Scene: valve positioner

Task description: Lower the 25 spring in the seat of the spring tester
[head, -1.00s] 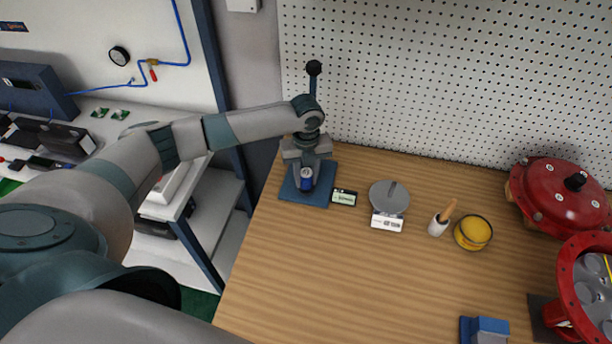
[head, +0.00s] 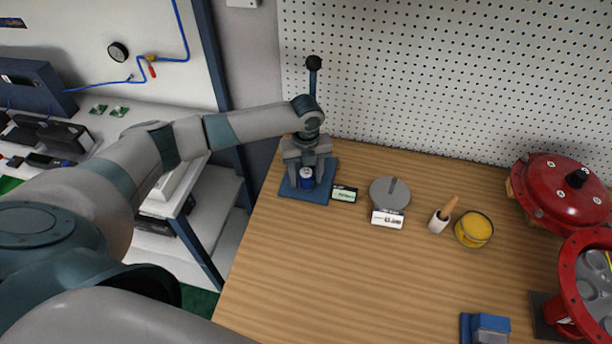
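The spring tester has a blue base plate (head: 318,193) at the back left of the wooden bench and a lever with a black knob (head: 313,63) above. My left gripper (head: 306,176) points down over the base plate. A small blue spring (head: 307,183) with a pale top stands upright between its fingers, low at the plate. The fingers appear to be around the spring; whether they press on it is too small to tell. The seat is hidden under the spring and gripper. My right gripper is not in view.
A small display (head: 344,194) lies beside the tester. The bench's front middle is clear.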

